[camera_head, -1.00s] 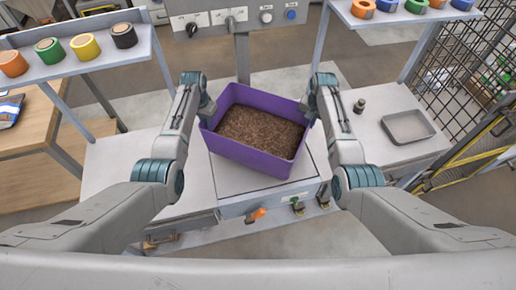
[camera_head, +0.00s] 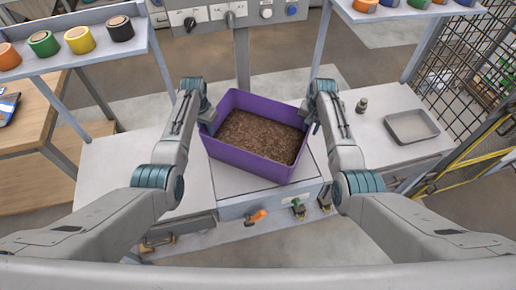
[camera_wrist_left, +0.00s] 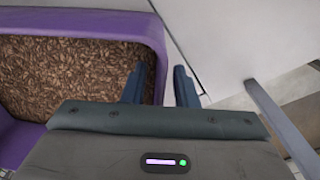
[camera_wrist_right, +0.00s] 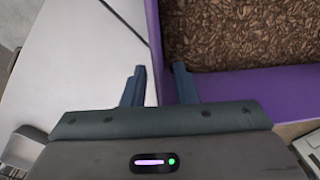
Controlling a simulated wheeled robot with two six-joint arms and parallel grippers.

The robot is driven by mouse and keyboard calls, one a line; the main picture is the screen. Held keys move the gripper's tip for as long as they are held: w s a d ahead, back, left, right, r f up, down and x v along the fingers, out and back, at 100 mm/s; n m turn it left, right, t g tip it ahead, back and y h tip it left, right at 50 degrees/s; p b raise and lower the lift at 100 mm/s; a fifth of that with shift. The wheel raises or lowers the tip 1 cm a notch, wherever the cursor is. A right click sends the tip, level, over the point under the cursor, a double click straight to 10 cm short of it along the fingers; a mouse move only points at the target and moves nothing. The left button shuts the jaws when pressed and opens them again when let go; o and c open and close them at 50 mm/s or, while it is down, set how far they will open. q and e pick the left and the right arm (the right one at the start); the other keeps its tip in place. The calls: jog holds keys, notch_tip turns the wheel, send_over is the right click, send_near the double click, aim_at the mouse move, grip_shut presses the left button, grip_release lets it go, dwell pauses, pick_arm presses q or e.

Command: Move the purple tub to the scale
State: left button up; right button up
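The purple tub (camera_head: 244,160), full of brown pellets, sits upright on a pale bench platform (camera_head: 232,185). My left gripper (camera_head: 208,112) is at its left side. In the left wrist view the left gripper (camera_wrist_left: 160,85) has its fingers apart, with the tub wall (camera_wrist_left: 154,38) between them. My right gripper (camera_head: 311,117) is at the tub's right side. In the right wrist view the right gripper (camera_wrist_right: 160,85) also has spread fingers astride the wall (camera_wrist_right: 153,30). Finger contact is unclear. I cannot tell which surface is the scale.
A small cylinder (camera_head: 361,106) and a shallow grey tray (camera_head: 411,139) stand on the right-hand table. Shelves with coloured rolls flank the bench. A control panel (camera_head: 247,14) on a post (camera_head: 242,60) stands behind the tub. A mesh fence (camera_head: 470,60) is at right.

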jog(key=shift+r, duration=0.1)
pick_arm(q)
notch_tip(320, 180, up, 12)
jog(key=shift+a, duration=0.25)
pick_arm(e)
notch_tip(320, 180, up, 12)
jog(key=shift+s+d, duration=0.15)
jog(key=shift+d, duration=0.1)
pick_arm(q)
jog(key=shift+w, duration=0.1)
dwell(0.3)
dwell(0.4)
